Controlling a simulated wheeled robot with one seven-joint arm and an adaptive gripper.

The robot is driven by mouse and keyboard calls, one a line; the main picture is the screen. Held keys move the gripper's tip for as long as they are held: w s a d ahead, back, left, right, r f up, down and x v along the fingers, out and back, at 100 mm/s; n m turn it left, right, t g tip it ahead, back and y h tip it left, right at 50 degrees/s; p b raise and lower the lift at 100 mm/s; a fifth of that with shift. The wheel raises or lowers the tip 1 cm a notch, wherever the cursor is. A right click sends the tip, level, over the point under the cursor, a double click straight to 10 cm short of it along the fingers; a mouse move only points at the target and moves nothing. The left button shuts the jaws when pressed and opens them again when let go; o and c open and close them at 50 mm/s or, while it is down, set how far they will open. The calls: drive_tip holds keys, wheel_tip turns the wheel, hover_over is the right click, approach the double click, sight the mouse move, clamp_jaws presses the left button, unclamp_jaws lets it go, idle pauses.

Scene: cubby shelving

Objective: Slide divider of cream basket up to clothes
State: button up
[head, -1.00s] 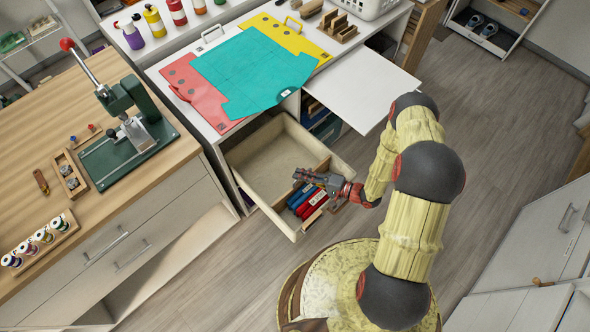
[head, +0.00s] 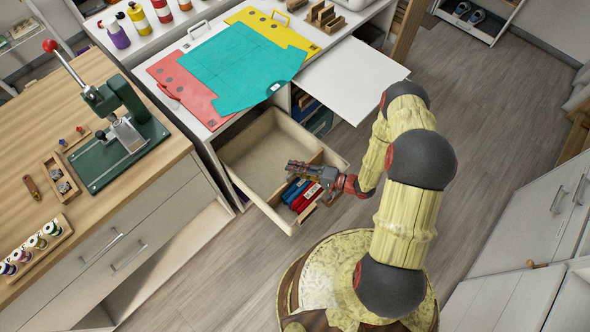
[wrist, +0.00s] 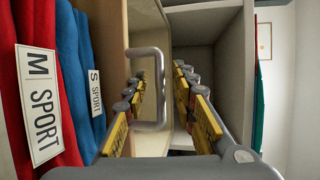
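The cream basket (head: 240,170) is pulled out from under the white worktop. Folded red and blue clothes (head: 303,193) stand in its front right part. In the wrist view, the red one (wrist: 38,100) reads "M SPORT" and the blue one (wrist: 85,75) "S SPORT". The cream divider (wrist: 112,45) rises just right of the blue one, with a grey loop handle (wrist: 160,90) showing. My gripper (head: 297,165) is over the basket by the divider. In the wrist view, its fingers (wrist: 158,78) are apart, the handle between them. I cannot tell whether they touch it.
A white board (head: 350,78) juts out right of the basket. Teal, red and yellow folders (head: 240,70) lie on the worktop above. A wooden counter (head: 60,130) with a green press (head: 120,140) stands at left. The floor at right is free.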

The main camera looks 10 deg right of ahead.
drive_tip(key=v, duration=1.2)
idle(0.4)
